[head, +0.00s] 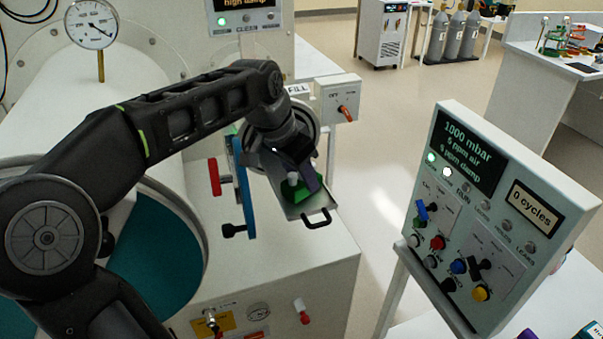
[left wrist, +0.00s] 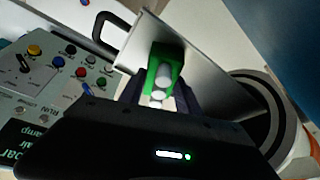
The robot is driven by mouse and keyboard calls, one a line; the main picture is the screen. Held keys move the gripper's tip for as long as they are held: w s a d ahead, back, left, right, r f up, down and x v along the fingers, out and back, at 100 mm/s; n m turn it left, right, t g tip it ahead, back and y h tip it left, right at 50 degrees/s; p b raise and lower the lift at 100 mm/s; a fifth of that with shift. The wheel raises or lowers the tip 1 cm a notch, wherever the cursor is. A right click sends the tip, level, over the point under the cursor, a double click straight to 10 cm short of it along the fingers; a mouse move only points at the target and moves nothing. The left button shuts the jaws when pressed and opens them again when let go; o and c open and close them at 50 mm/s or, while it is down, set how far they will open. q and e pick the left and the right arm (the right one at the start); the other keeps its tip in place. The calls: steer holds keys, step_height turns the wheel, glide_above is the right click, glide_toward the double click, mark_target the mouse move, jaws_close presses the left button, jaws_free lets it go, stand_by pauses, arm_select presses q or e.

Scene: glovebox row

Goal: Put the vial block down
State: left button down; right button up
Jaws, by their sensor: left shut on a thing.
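The vial block (head: 299,194) is green with pale white vials in it. My left gripper (head: 296,178) is shut on it, over the metal tray (head: 291,211) that sticks out of the round port. In the left wrist view the green block (left wrist: 155,60) sits between the dark fingers (left wrist: 158,92), with the tray (left wrist: 192,56) behind it. I cannot tell whether the block touches the tray. The fingers and wrist hide part of the block in the head view. My right gripper is not in view.
A blue door (head: 243,187) stands open left of the tray. The tray's black handle (head: 317,219) points toward the front. A control panel (head: 490,215) with knobs stands at the right. A small switch box (head: 338,97) is behind the port.

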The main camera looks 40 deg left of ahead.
arm_select(q)
steer(key=shift+f, duration=0.2)
steer(key=c, duration=0.9)
jaws_free()
steer(key=shift+o, duration=0.2)
steer(key=shift+r, duration=0.1)
steer(key=v, duration=1.2)
